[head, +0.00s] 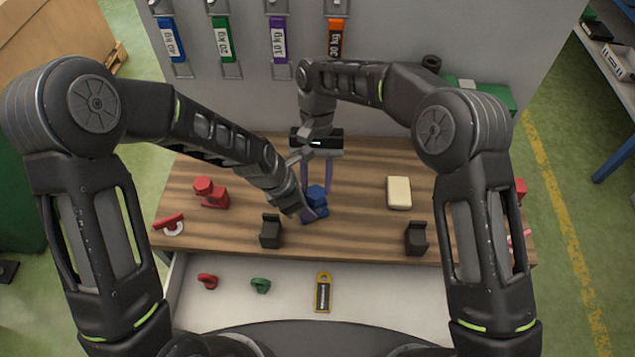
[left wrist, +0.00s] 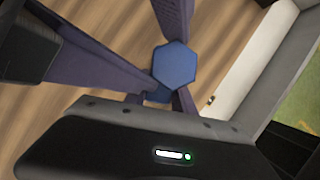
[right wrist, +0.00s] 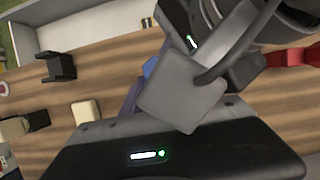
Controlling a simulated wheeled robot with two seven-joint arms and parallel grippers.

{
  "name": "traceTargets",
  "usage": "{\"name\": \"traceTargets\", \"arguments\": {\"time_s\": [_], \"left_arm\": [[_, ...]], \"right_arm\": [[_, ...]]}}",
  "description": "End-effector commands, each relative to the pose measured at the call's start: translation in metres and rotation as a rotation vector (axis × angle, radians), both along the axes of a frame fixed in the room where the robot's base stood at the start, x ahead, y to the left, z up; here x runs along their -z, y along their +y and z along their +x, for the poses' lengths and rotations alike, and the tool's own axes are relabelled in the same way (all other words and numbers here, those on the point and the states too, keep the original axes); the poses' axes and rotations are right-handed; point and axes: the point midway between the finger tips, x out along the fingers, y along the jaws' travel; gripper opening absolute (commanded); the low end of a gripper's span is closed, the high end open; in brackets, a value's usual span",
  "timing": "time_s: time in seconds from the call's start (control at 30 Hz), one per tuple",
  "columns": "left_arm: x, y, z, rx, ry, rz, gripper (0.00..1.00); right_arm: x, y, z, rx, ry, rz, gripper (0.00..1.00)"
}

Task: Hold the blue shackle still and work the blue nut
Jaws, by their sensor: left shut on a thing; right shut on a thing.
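The blue nut (head: 317,191) sits on top of the blue shackle (head: 320,211) in the middle of the wooden bench. In the left wrist view the nut (left wrist: 174,64) shows as a hexagon, with a bit of the shackle (left wrist: 157,97) below it. My left gripper (head: 311,212) comes in low and is shut on the shackle. My right gripper (head: 316,184) reaches down from above, its purple fingers shut on the nut. In the right wrist view a grey part hides most of the grip, and only a little blue shows.
A cream block (head: 398,192) lies to the right. Two black brackets (head: 270,231) (head: 416,238) stand near the front edge. Red fittings (head: 210,193) are at the left. An open drawer (head: 375,295) in front holds red and green shackles and a yellow item. Colored straps hang behind.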

Motion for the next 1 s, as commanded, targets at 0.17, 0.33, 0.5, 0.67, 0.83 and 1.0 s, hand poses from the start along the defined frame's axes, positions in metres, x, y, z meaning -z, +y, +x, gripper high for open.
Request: {"name": "traceTargets", "arguments": {"time_s": [0.17, 0.33, 0.5, 0.67, 0.83, 1.0], "left_arm": [[-0.003, -0.001, 0.007, -0.008, -0.016, -0.003, 0.0], [-0.002, 0.0, 0.006, -0.01, -0.013, -0.003, 0.0], [-0.001, 0.001, 0.006, -0.014, -0.009, -0.001, 0.0], [0.0, 0.003, 0.005, -0.018, -0.006, 0.0, 0.32], [0.001, 0.004, 0.005, -0.02, -0.004, 0.001, 0.45], [0.002, 0.005, 0.005, -0.022, -0.001, 0.002, 0.56]], "right_arm": [[-0.007, 0.007, -0.007, -0.007, 0.017, 0.011, 0.0], [-0.011, 0.007, -0.007, -0.007, 0.017, 0.011, 0.0], [-0.013, 0.008, -0.007, -0.008, 0.016, 0.013, 0.0], [-0.013, 0.007, -0.007, -0.007, 0.014, 0.014, 0.0], [-0.014, 0.007, -0.006, -0.007, 0.013, 0.014, 0.0], [-0.014, 0.007, -0.006, -0.007, 0.012, 0.015, 0.0]]}}
